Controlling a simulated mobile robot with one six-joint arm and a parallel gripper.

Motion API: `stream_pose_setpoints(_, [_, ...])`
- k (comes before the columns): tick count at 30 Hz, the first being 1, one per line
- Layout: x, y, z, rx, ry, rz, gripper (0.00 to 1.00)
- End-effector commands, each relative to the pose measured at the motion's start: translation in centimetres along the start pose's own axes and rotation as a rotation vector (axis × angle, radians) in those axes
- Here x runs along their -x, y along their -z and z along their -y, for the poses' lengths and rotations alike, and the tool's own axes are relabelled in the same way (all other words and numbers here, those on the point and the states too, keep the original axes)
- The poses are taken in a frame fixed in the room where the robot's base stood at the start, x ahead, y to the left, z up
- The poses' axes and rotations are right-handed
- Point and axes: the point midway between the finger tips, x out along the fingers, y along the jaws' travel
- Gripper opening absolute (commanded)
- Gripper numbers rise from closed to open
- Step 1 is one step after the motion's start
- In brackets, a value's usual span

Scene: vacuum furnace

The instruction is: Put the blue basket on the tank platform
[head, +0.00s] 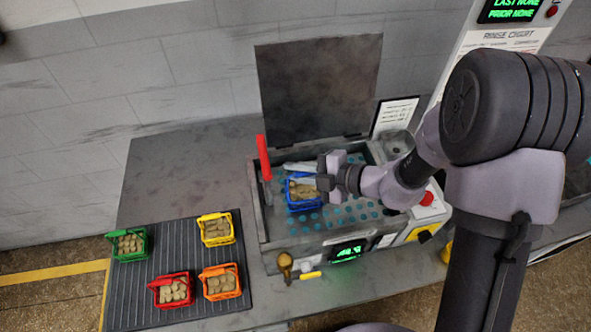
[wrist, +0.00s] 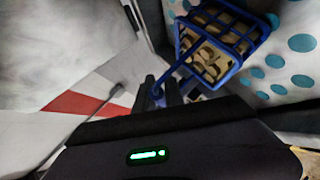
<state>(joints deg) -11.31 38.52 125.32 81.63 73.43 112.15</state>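The blue basket (head: 304,196), filled with tan round pieces, is inside the open tank (head: 262,222), over the left part of the tank platform (head: 352,214), a pale plate with blue round spots. My gripper (head: 318,172) is at the basket's upper right side. In the wrist view, my gripper's fingers (wrist: 165,93) are closed around the handle of the blue basket (wrist: 222,42), which hangs out beyond them, tilted in the picture. The spotted platform (wrist: 270,88) shows beside it. I cannot tell whether the basket's bottom touches the platform.
The tank's dark lid (head: 318,88) stands open behind, and a red lever (head: 264,158) rises at the tank's left. A ribbed mat (head: 182,262) on the left holds green (head: 129,243), yellow (head: 217,230), red (head: 172,290) and orange (head: 221,282) baskets.

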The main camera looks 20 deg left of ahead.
Motion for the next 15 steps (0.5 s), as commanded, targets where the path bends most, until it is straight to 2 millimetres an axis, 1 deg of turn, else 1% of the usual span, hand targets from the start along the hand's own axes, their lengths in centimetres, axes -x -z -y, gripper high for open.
stream_pose_setpoints(1, [0.0, -0.01, 0.0, 0.0, 0.0, 0.0, 0.21])
stream_pose_setpoints(3, [0.0, 0.0, -0.01, 0.0, 0.0, 0.0, 0.35])
stream_pose_setpoints(13, [0.09, 0.09, -0.19, 0.001, 0.0, 0.0, 0.35])
stream_pose_setpoints(14, [0.2, 0.17, -0.37, 0.001, 0.0, 0.0, 0.35])
stream_pose_setpoints(15, [0.73, 0.09, -0.35, 0.0, 0.0, 0.001, 0.35])
